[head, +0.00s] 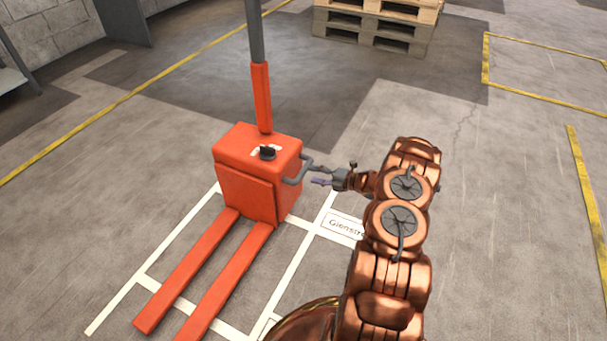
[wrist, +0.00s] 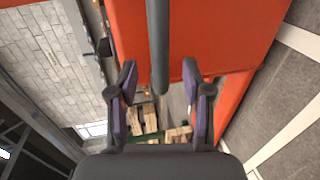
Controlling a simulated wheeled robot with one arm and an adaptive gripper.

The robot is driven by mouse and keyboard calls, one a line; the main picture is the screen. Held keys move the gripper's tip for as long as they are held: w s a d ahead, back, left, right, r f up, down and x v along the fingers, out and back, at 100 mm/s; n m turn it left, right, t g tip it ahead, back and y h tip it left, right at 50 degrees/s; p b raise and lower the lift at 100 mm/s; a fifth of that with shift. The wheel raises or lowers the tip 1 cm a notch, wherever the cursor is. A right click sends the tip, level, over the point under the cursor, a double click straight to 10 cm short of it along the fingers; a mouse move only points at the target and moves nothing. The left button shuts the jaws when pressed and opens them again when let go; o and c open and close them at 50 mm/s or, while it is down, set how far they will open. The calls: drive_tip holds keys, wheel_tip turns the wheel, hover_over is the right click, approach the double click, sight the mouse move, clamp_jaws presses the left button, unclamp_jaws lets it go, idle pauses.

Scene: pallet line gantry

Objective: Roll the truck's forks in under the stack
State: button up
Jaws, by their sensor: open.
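The orange truck (head: 258,180) stands upright in the middle of the head view, and its two forks (head: 215,285) point to the lower left, away from the pallets. A grey bar handle (head: 305,166) sticks out of its right side. The stack of wooden pallets (head: 375,28) stands at the top, well apart from the truck. My gripper (head: 316,175) is open and empty, close beside the handle. In the wrist view the bar (wrist: 158,50) shows between the fingers of my gripper (wrist: 163,95); I cannot tell whether it lies within their reach.
White lines and a label plate (head: 342,226) mark the floor around the truck. Yellow lines (head: 125,95) run along the left and right. A grey block wall (head: 55,28) stands at the upper left. The floor between truck and pallets is clear.

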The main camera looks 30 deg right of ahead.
sight(303, 172)
drive_tip(key=b+x, duration=0.1)
drive_tip(key=x, duration=0.4)
drive_tip(key=shift+w+a, duration=0.2)
drive_tip(key=shift+w, duration=0.1)
clamp_jaws()
drive_tip(key=shift+d, duration=0.15)
idle(0.3)
